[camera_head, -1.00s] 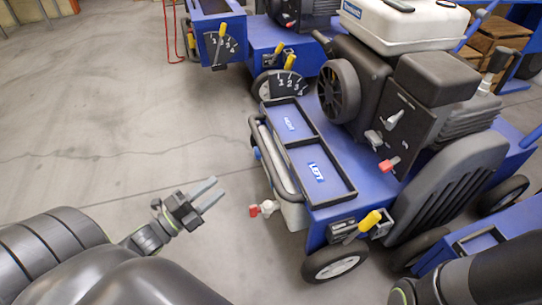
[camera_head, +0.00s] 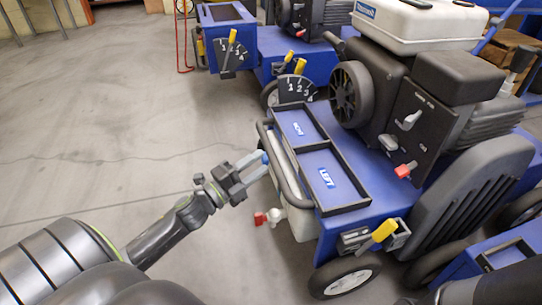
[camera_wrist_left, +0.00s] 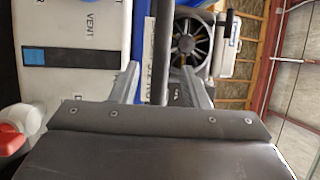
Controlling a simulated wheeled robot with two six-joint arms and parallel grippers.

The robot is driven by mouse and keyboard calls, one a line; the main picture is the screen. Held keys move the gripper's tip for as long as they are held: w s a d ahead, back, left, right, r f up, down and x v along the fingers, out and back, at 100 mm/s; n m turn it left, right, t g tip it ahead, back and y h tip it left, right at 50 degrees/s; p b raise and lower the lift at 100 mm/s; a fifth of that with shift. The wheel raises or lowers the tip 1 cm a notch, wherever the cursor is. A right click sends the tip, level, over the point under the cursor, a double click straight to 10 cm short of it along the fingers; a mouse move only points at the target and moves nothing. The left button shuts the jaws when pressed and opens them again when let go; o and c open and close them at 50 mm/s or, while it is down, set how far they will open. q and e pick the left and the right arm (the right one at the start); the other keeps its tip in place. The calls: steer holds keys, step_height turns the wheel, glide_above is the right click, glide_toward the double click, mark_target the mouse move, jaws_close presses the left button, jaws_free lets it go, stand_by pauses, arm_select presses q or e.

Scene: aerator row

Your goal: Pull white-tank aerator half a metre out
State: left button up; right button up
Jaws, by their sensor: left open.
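The aerator (camera_head: 345,215) with the white top tank (camera_head: 420,28) has a blue deck, a black engine and black wheels. A dark handle bar (camera_head: 286,183) runs along its near left side. My left gripper (camera_head: 254,166) is open beside that bar. In the left wrist view the bar (camera_wrist_left: 161,50) shows upright between the two spread fingers (camera_wrist_left: 160,80); I cannot tell whether they touch it. A white container (camera_wrist_left: 75,55) marked VENT is at left there. My right gripper is out of view; only part of that arm shows at bottom right.
A red-handled valve (camera_head: 262,218) sticks out below the bar. A yellow-handled lever (camera_head: 383,231) is near the front wheel (camera_head: 346,278). Another blue machine (camera_head: 230,45) stands behind, and another blue one at lower right. The concrete floor (camera_head: 110,130) at left is clear.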

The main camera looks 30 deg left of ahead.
mark_target(271, 155)
arm_select(q)
steer(key=shift+p+x, duration=0.75)
steer(key=shift+x, duration=1.7)
jaws_close()
